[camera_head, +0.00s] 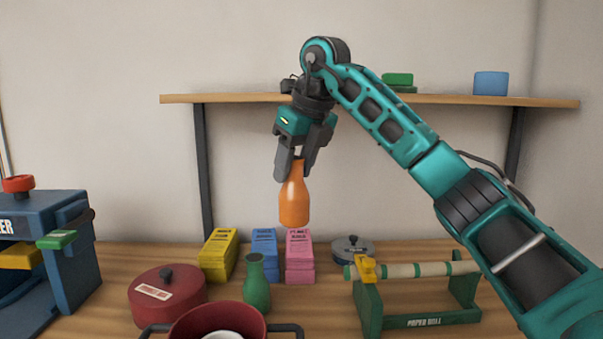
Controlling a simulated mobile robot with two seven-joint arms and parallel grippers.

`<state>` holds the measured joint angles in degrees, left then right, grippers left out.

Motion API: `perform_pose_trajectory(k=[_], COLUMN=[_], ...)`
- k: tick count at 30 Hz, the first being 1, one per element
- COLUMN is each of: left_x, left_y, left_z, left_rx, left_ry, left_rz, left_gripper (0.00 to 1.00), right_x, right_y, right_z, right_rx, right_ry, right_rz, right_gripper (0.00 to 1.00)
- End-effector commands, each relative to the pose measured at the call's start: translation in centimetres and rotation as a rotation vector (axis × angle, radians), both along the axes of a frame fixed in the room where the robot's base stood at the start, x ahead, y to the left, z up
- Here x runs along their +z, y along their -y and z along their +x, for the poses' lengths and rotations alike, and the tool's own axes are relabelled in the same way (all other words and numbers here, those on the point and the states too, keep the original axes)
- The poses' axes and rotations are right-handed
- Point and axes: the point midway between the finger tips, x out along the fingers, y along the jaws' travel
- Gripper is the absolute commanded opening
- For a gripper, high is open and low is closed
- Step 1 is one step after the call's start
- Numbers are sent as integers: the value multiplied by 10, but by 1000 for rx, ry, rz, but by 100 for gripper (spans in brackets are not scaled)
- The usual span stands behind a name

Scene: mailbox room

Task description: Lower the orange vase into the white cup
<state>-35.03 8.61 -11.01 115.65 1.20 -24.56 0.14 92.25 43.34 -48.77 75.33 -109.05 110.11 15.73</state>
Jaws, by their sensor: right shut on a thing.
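The orange vase (294,203) hangs upright from my right gripper (298,165), which is shut on its narrow neck. The vase is in mid-air, above and behind the green vase as seen in the head view. A white round thing (222,335) shows inside a red pot (190,325) at the bottom edge. It may be the white cup, but most of it is cut off by the frame. The vase is apart from it, higher and to the right. My left gripper is not in view.
A green vase (257,284) stands just behind the pot. A lidded red pot (167,294), yellow (218,256), blue (264,243) and pink (299,257) boxes stand nearby. A paper roll holder (425,320) is at right. A shelf (230,99) runs behind my arm.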

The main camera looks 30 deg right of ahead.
Motion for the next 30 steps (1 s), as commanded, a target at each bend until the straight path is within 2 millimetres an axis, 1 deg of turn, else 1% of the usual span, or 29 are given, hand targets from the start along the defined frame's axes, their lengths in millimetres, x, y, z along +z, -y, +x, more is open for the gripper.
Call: perform_pose_trajectory(k=[1,3,8,13,17,24,30], left_x=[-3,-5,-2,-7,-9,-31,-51], left_y=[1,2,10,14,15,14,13], left_z=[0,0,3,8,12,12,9], left_rx=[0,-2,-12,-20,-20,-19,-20], left_ry=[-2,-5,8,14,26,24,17], left_rz=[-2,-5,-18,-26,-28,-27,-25], left_gripper=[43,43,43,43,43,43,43], right_x=[-1,0,-3,-14,-26,-56,-79], right_y=[-10,-23,-52,-82,-103,-138,-163], right_z=[-4,-10,-23,-37,-46,-62,-74], right_rx=[6,6,6,6,5,3,3], right_ry=[2,4,3,2,1,1,1], right_rz=[-2,-2,-2,-2,-2,-2,-1], right_gripper=[0,0,0,0,0,0,0])
